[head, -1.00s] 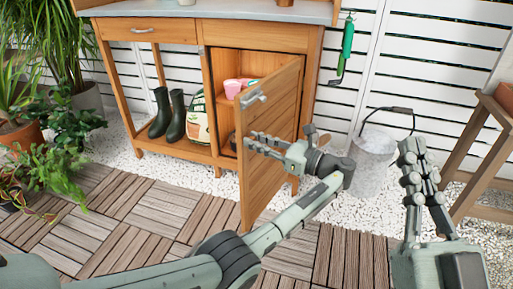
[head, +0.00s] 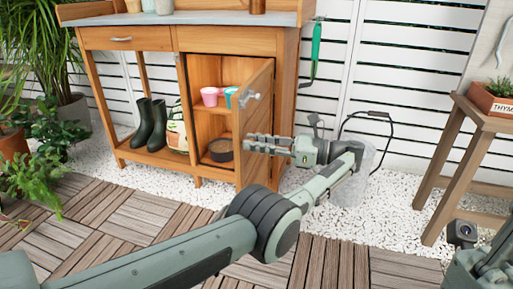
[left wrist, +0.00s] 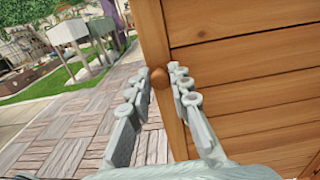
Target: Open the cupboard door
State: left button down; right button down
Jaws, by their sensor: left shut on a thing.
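The wooden cupboard door (head: 258,115) stands open, hinged at its right side, with a silver handle (head: 249,98) high on its face. My left gripper (head: 248,144) is below the handle, at the door's outer face and free edge. In the left wrist view its fingers (left wrist: 155,85) are on either side of a brown rounded piece at the door edge (left wrist: 153,35), shut on the door there; the exact contact is unclear. My right gripper (head: 492,262) is partly cut off at bottom right.
Dark boots (head: 152,125) and a bag (head: 177,128) stand on the lower shelf. A wooden stand (head: 470,130) with a thyme planter (head: 492,101) is at right. Decking (head: 130,215) in front is clear.

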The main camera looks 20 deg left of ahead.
pick_arm(q)
jog(key=shift+d, duration=0.25)
jog(key=c, duration=1.4)
grip_release()
jog(key=shift+o, duration=0.2)
jog(key=shift+r, duration=0.1)
